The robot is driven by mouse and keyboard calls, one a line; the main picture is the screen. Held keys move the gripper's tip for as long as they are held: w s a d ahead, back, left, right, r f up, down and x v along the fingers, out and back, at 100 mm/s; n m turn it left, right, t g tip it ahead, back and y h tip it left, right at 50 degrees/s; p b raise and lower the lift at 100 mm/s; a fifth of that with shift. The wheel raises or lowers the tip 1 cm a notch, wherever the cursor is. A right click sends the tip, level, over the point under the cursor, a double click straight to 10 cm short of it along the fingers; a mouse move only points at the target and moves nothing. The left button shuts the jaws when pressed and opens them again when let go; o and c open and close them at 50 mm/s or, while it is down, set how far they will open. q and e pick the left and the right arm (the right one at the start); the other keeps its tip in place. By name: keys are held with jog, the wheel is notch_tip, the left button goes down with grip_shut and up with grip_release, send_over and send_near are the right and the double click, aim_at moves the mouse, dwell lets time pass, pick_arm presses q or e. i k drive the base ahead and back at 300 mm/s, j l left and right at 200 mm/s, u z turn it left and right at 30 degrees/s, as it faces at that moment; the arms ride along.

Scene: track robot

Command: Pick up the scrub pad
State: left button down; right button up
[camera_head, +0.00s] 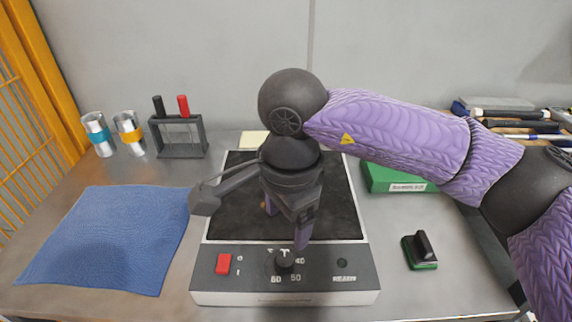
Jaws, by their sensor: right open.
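The scrub pad (421,251) is a small green pad with a black upright handle. It lies on the steel table at the right front, to the right of the hot plate. My right arm comes in from the right, and its gripper (254,220) is over the hot plate, to the left of the scrub pad and apart from it. The gripper's fingers are spread, with nothing visible between them. My left gripper is not in view.
The hot plate (216,262) with a red switch and a knob fills the middle. A blue cloth (105,238) lies left. Two cans (99,134) and a rack (181,151) stand back left. A green box (385,181) and tools (515,124) are right. Table around the pad is clear.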

aim_at(420, 253)
jog(key=k, duration=1)
